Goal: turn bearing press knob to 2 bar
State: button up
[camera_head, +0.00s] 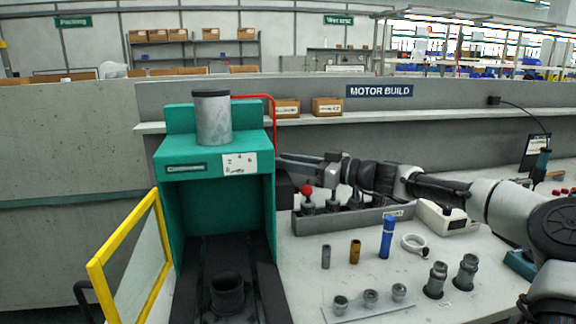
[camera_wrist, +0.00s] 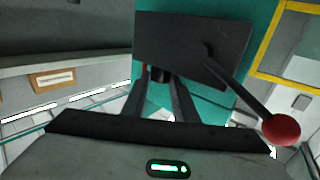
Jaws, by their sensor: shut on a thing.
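The teal bearing press (camera_head: 180,215) stands left of centre in the head view. A white plate (camera_head: 240,163) on its front carries the marks 2, 4 and 6; any pointer setting is too small to read. My gripper (camera_head: 284,164) is at the press's right side, reaching in from the right. In the wrist view my gripper (camera_wrist: 160,92) has its two dark fingers around a small dark knob (camera_wrist: 160,76), shut on it. The knob is mostly hidden by a dark box, and its turn angle cannot be read.
A lever with a red ball (camera_wrist: 281,130) sticks out from the dark box (camera_wrist: 190,45) close to my fingers; the ball also shows in the head view (camera_head: 307,189). A grey parts tray (camera_head: 350,217) lies below my arm. A yellow-framed guard (camera_head: 98,275) stands open at left.

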jog(key=o, duration=1.1)
jog(key=shift+c, duration=0.2)
